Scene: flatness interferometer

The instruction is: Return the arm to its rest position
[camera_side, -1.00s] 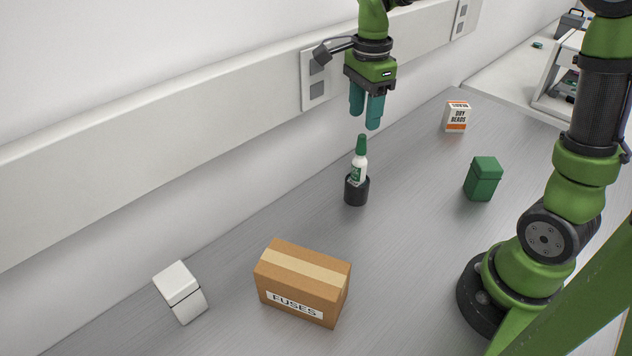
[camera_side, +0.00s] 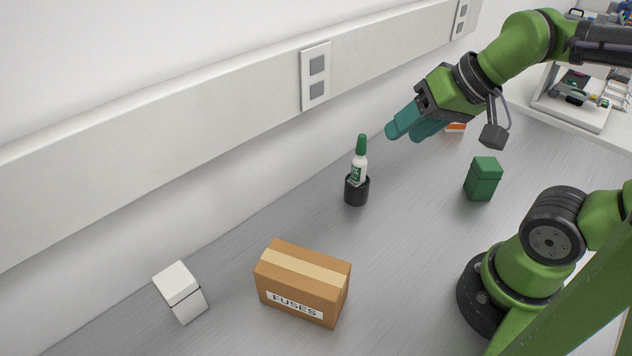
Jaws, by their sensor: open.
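My gripper (camera_side: 402,133) is green with teal fingers. It is open and empty, tilted with its fingers pointing down and to the left. It hangs above the bench, to the upper right of a small white bottle (camera_side: 358,170) with a green pointed cap. The bottle stands upright in a black round holder (camera_side: 356,191), apart from my gripper.
A cardboard FUSES box (camera_side: 302,284) and a white box (camera_side: 181,292) sit at the front left. A green lidded box (camera_side: 483,179) stands at right. My gripper mostly hides an orange-and-white box (camera_side: 456,129). A wall socket plate (camera_side: 316,76) is behind. The middle bench (camera_side: 400,235) is clear.

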